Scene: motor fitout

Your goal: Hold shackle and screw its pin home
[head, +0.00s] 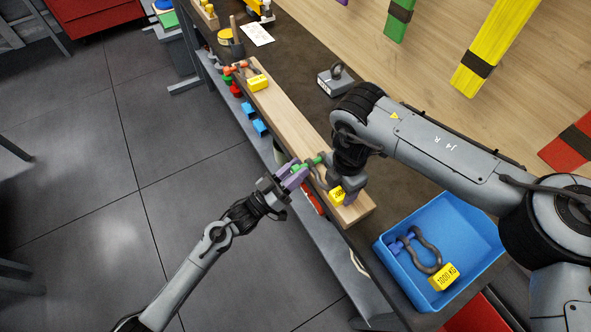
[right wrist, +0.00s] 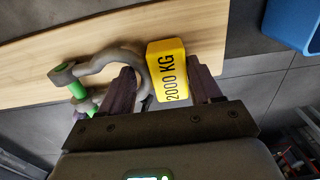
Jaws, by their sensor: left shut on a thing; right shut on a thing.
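The grey shackle (right wrist: 112,58) has a yellow 2000 KG block (right wrist: 168,72) on its bow and a green pin (right wrist: 75,88) at its ears. In the head view the green pin (head: 312,161) shows between the grippers, above the wooden plank. My right gripper (head: 336,190) is shut on the shackle at its bow and yellow block; one finger passes inside the bow in the right wrist view (right wrist: 163,90). My left gripper (head: 293,174), with purple fingers, is shut on the green pin's end. How deep the pin sits in the far ear is unclear.
A wooden plank (head: 290,115) runs along the bench, with another yellow-blocked shackle (head: 257,83) at its far end. A blue tray (head: 472,222) holds a 1000 KG shackle (head: 428,255) with a blue pin. A grey weight-like block (head: 337,84) stands behind.

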